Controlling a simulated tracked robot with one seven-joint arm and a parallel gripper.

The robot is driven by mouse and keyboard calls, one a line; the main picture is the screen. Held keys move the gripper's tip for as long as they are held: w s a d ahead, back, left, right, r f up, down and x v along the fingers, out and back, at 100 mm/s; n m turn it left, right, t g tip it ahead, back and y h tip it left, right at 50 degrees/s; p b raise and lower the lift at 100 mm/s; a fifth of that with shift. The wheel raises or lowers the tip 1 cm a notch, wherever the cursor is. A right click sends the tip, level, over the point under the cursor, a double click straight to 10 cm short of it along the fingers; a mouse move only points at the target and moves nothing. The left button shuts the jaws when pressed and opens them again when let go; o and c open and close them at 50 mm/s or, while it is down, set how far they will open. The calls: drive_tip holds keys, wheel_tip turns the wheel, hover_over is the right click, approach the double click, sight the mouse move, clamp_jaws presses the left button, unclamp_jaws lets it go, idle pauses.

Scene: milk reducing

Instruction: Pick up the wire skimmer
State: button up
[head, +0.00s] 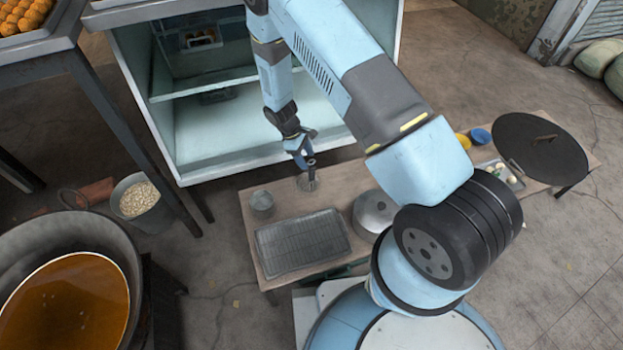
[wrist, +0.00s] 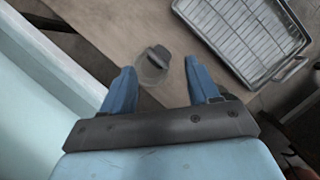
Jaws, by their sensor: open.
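The wire skimmer (head: 307,184) is at the back of the low wooden table, with a round, see-through mesh and a dark handle that seems to stand up from it. In the wrist view the skimmer (wrist: 151,77) shows ahead of my fingers, its dark handle end lying between their lines. My gripper (head: 302,154) is open, with its blue fingers pointing down close to the handle. In the wrist view my gripper (wrist: 160,68) has a clear gap between its fingertips, and nothing is held. I cannot tell whether a finger touches the handle.
A wire rack tray (head: 302,243), a grey tin (head: 262,204) and a round metal pot (head: 374,212) share the low table (head: 232,219). A white open cabinet (head: 230,165) stands just behind. A black lid (head: 540,148) is at right. A pan of amber liquid (head: 65,310) is at left.

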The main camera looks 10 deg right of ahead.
sight(311, 165)
drive_tip(key=x, duration=0.5)
drive_tip(key=shift+d, duration=0.15)
drive_tip(key=shift+w, duration=0.1)
drive_tip(key=c, duration=1.1)
